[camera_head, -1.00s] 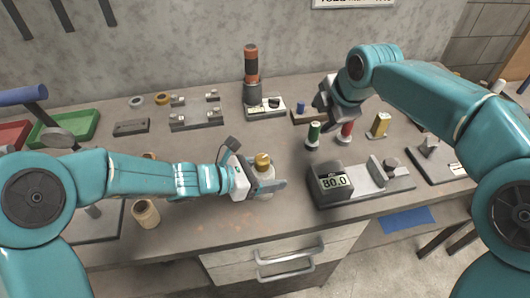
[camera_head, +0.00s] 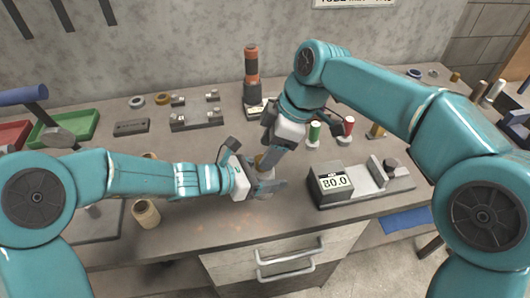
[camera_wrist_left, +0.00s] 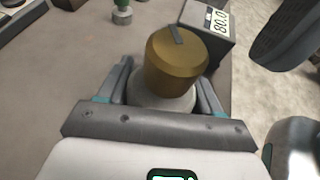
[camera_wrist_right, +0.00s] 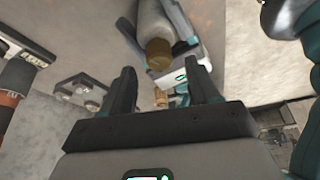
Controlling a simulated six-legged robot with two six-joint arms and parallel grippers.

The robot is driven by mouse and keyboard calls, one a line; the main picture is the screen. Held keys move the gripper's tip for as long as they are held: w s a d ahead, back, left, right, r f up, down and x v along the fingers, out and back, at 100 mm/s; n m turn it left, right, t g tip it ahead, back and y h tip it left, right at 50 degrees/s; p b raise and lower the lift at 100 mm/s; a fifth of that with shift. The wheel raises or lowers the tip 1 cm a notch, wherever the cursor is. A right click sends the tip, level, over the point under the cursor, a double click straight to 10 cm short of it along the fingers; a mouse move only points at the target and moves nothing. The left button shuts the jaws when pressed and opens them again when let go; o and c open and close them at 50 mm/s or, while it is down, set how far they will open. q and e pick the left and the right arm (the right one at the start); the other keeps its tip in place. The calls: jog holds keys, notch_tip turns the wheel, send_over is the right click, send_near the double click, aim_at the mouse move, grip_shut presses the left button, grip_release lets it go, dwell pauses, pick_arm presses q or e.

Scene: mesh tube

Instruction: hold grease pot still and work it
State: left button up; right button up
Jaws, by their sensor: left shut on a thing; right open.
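The grease pot has a pale body and a gold cap (camera_wrist_left: 178,60). It stands on the bench near the front edge. My left gripper (camera_head: 268,184) is shut around its pale body (camera_wrist_left: 165,100), with one finger on each side.
A tan spool (camera_head: 145,213) is at the left front. A green tray (camera_head: 70,130) sits at the back left.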

jog(key=shift+x, duration=1.35)
jog(key=c, duration=1)
jog(key=shift+c, duration=0.2)
jog(key=shift+d+m, duration=0.1)
jog(key=shift+m, duration=0.3)
jog(key=shift+s+m+t+h, duration=0.1)
jog(key=shift+m+t+h, duration=0.3)
jog(key=shift+m, duration=0.95)
jog(key=shift+s+m+t+h, duration=0.1)
jog(key=shift+m+t, duration=0.6)
jog(key=shift+m, duration=0.65)
jog(key=shift+r, duration=0.1)
